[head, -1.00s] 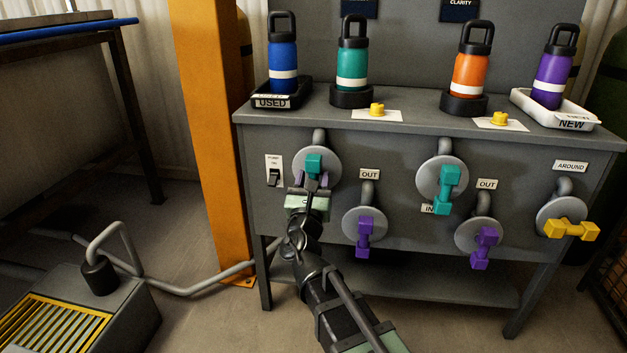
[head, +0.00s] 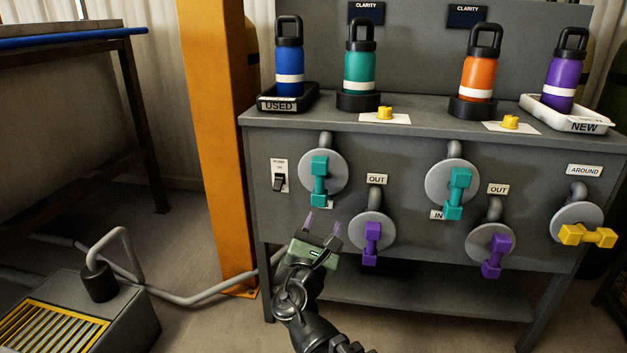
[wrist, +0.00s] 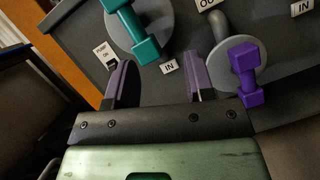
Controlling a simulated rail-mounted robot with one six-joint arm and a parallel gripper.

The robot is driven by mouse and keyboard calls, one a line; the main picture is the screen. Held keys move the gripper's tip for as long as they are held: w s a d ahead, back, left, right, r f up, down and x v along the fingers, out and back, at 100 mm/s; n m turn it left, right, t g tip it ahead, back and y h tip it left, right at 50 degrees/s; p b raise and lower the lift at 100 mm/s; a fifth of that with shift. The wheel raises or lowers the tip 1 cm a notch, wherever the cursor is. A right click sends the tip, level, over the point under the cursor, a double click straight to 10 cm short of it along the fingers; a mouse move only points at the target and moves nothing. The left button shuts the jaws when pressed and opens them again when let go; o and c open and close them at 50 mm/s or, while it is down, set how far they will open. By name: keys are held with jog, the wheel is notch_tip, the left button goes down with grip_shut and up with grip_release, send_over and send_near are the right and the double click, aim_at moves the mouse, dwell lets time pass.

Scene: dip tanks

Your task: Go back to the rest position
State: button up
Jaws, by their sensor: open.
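My gripper (head: 322,224) is open and empty in the head view. It is in front of the grey bench panel, below the left teal valve handle (head: 320,182) and apart from it. In the wrist view, my gripper's two purple-grey fingers (wrist: 160,84) are spread with nothing between them. The left teal handle (wrist: 133,30) hangs down above them, and a purple handle (wrist: 246,72) is to their right. In the head view, the left purple handle (head: 371,243) is to the right of my gripper.
The grey bench (head: 420,128) carries a blue bottle (head: 289,68), teal bottle (head: 359,70), orange bottle (head: 479,72) and purple bottle (head: 562,82). An orange post (head: 217,130) stands to the left. A box with a yellow grate (head: 50,325) and a pipe (head: 200,295) are on the floor.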

jog(key=s+d+f+m+g+y+p, duration=0.1)
jog(key=s+d+f+m+g+p, duration=0.2)
jog(key=d+f+m+g, duration=0.6)
jog(key=s+d+f+m+g+p, duration=0.2)
jog(key=s+f+m+g+p, duration=0.2)
jog(key=m+g, duration=0.7)
jog(key=s+d+r+m+y+p, duration=0.3)
jog(key=d+r+m+y+p, duration=0.25)
jog(key=m+p, duration=0.35)
notch_tip(320, 180, up, 37)
jog(key=a+p, duration=0.1)
jog(key=p, duration=3.5)
jog(key=shift+s+g, duration=0.15)
jog(key=shift+g, duration=0.25)
